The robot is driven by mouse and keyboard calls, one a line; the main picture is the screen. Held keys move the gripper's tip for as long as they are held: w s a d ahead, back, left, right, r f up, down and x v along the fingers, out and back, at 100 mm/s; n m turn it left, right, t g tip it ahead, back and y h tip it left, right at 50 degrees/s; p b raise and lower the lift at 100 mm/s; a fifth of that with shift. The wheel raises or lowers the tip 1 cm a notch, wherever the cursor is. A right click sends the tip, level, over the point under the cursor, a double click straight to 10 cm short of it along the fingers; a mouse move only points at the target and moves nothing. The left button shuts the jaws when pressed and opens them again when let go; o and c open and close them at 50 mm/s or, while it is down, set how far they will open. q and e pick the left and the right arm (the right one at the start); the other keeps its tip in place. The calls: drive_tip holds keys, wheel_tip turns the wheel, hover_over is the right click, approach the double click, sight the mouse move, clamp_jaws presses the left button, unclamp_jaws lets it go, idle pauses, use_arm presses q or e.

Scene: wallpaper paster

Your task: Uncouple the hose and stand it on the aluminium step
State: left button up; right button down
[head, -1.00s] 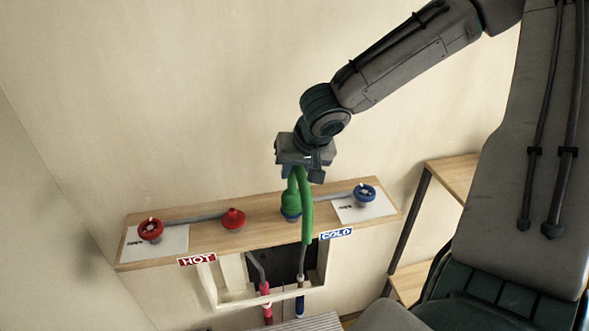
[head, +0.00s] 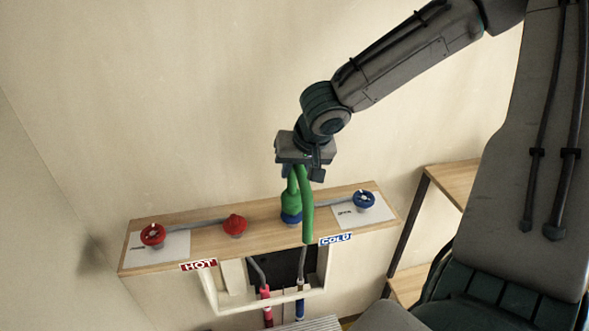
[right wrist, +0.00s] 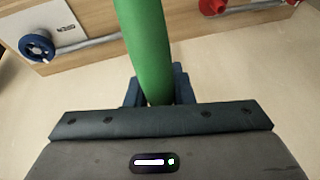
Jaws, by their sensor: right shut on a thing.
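The green hose (head: 307,213) hangs in a bend from my right gripper (head: 305,172). The gripper is shut on it at the top of the bend. One leg ends in a wider green coupling (head: 291,203) over the blue cold fitting (head: 291,218) on the wooden shelf; I cannot tell whether they are still joined. The other leg hangs free in front of the shelf edge. The right wrist view shows the green hose (right wrist: 146,45) between the dark fingers. A grey ribbed surface, likely the aluminium step (head: 318,324), shows only partly at the bottom edge. My left gripper is out of view.
The wooden shelf (head: 262,235) carries a red valve (head: 152,234), a red fitting (head: 235,224) and a blue valve (head: 364,199). Below is an opening with a red and a blue pipe. A wooden rack (head: 452,180) stands at right.

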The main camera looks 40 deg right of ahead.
drive_tip(key=shift+w+d+r+p, duration=0.1)
drive_tip(key=shift+r+p, duration=0.3)
drive_tip(key=shift+r, duration=0.2)
drive_tip(key=shift+r+p, duration=0.35)
drive_tip(key=shift+r, duration=0.15)
wheel_tip(320, 180, up, 2)
drive_tip(key=shift+r+p, duration=0.25)
drive_tip(key=shift+p, duration=0.75)
drive_tip(key=shift+r, duration=0.75)
drive_tip(key=shift+f, duration=0.1)
